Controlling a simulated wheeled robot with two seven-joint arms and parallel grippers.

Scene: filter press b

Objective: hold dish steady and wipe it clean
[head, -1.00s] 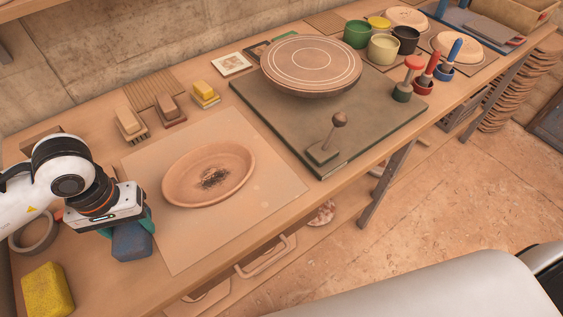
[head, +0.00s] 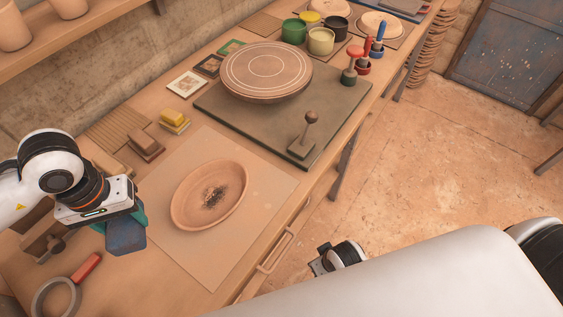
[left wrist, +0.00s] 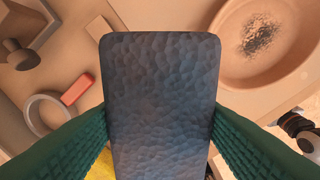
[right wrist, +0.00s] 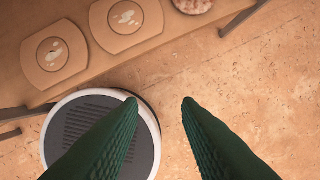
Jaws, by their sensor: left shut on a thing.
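A shallow round clay dish (head: 190,207) lies on a pale mat on the bench, with a dark smudge (head: 215,196) at its middle. It also shows at the upper right of the left wrist view (left wrist: 245,75). My left gripper (head: 122,226) is shut on a blue sponge (left wrist: 160,105), held left of the dish and apart from it. The sponge also shows in the head view (head: 126,238). My right gripper (right wrist: 160,102) is open and empty, off the bench's front edge above the floor. In the head view it shows low beside the bench (head: 322,262).
A round turntable (head: 265,72) on a dark slab (head: 330,115) stands beyond the dish. Small blocks (head: 145,147) lie behind the mat (head: 232,250). Pots (head: 321,40) stand at the far end.

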